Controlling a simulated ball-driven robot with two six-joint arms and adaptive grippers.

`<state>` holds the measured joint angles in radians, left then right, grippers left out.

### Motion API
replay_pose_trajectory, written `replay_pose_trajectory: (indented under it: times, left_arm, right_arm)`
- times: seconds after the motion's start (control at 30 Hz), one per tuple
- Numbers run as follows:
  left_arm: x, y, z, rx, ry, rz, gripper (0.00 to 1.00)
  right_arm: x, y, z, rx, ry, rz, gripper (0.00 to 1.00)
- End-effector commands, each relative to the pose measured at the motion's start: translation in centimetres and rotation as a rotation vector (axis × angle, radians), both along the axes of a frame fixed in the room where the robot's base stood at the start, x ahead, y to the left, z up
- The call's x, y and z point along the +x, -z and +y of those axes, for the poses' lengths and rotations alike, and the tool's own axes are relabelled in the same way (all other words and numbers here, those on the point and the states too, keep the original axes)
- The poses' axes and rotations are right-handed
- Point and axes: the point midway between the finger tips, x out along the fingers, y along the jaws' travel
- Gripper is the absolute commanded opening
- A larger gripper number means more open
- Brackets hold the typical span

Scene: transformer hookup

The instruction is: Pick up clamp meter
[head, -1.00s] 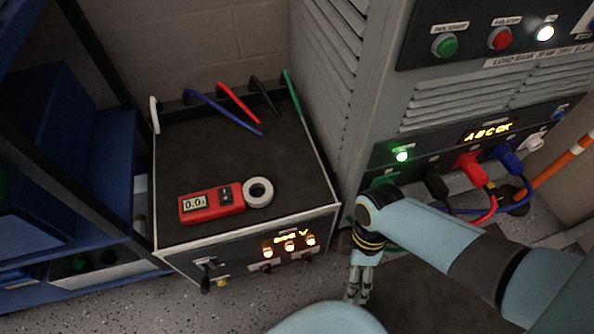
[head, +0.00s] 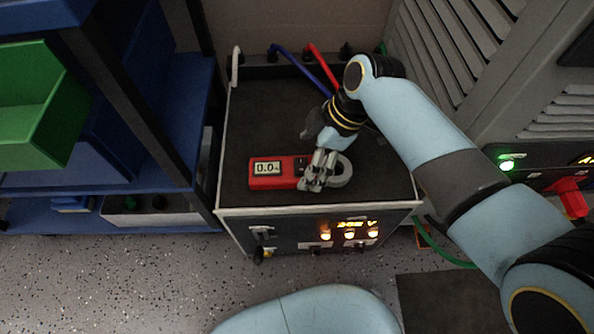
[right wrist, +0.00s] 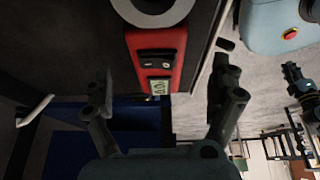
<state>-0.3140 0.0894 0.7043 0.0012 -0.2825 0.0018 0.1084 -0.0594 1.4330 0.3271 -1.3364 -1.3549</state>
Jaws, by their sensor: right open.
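The clamp meter (head: 277,172) is red with a lit display and a grey ring jaw. It lies flat on the dark top of the transformer box (head: 262,118). My right gripper (head: 316,182) is over the meter's ring end in the head view and hides part of it. In the right wrist view the meter (right wrist: 157,62) lies beyond and between the two spread fingers of the right gripper (right wrist: 163,90). The fingers are open with nothing held. I cannot tell how high they are above the meter.
Cables, including a blue one (head: 300,68) and a red one (head: 322,68), rise at the box's back edge. A blue shelf with a green bin (head: 40,115) stands left. The grey load bank (head: 470,60) stands right. Speckled floor lies in front.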

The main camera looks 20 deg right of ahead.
Motion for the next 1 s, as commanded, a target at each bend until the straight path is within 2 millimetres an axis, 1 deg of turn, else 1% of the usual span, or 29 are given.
replay_pose_trajectory:
  times: [0.03, 0.07, 0.13, 0.23, 0.3, 0.5, 1.0]
  left_arm:
    - [0.1, 0.6, 0.5, 0.005, 0.002, 0.004, 0.00]
    - [0.3, 0.8, 0.7, 0.008, 0.003, 0.004, 0.00]
    - [1.2, 1.3, 1.3, 0.015, 0.007, -0.003, 0.00]
    - [1.6, 1.7, 1.4, 0.017, 0.008, -0.004, 0.00]
    - [1.5, 1.8, 1.4, 0.017, 0.008, 0.001, 0.00]
    - [1.5, 1.6, 1.4, 0.017, 0.008, 0.001, 0.00]
    - [1.4, 1.6, 1.2, 0.015, 0.008, 0.001, 0.00]
  right_arm:
    - [0.1, 0.9, 0.3, 0.001, -0.001, 0.004, 0.92]
    - [0.2, 1.4, 0.6, 0.001, -0.001, 0.005, 0.92]
    - [0.6, 2.5, 1.1, 0.001, -0.001, 0.005, 0.92]
    - [0.6, 3.9, 1.6, 0.001, 0.000, 0.006, 0.92]
    - [0.8, 4.2, 1.8, 0.000, 0.000, 0.005, 0.92]
    - [0.9, 4.0, 1.8, -0.001, 0.001, 0.002, 0.92]
    - [0.8, 4.0, 1.8, 0.000, 0.000, 0.002, 0.27]
